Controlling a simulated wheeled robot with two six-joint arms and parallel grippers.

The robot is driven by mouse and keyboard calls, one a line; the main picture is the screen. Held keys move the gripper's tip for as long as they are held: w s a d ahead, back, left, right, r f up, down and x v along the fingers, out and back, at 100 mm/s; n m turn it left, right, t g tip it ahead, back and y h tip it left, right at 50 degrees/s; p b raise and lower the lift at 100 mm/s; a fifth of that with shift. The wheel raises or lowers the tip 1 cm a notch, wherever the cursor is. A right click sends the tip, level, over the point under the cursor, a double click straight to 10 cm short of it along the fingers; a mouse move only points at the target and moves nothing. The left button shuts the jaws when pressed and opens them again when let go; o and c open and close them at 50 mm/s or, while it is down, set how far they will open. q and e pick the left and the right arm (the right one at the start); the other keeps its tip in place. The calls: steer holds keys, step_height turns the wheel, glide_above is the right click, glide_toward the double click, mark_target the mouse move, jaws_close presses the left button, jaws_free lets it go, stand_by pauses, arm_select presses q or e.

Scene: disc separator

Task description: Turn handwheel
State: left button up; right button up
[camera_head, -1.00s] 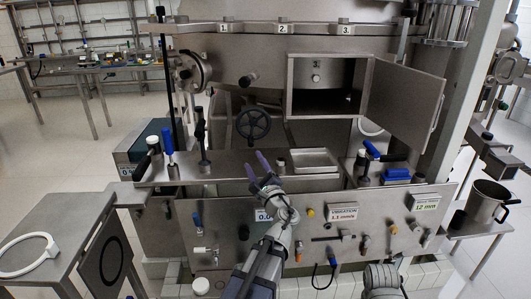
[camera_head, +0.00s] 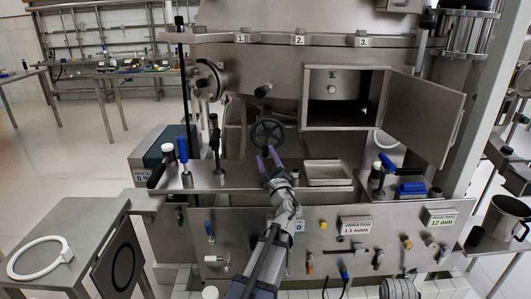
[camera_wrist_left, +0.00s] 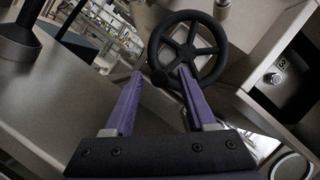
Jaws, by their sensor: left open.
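The black handwheel (camera_head: 268,133) is a spoked ring on the front of the steel machine, above the shelf. It also shows in the left wrist view (camera_wrist_left: 188,18) at the top, just beyond the fingertips. My left gripper (camera_head: 270,156) has purple fingers and points up at the handwheel's lower part. I cannot tell whether the fingers touch the wheel. My right gripper is not in view.
An open compartment (camera_head: 318,125) with its door (camera_head: 428,115) swung out is right of the handwheel. A shallow tray (camera_head: 327,184) sits on the shelf. A white ring (camera_head: 38,258) lies on the side table.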

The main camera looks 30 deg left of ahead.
arm_select(q)
steer(key=shift+w+a+r, duration=0.2)
steer(key=shift+w+a, duration=0.25)
jaws_close()
stand_by(0.3)
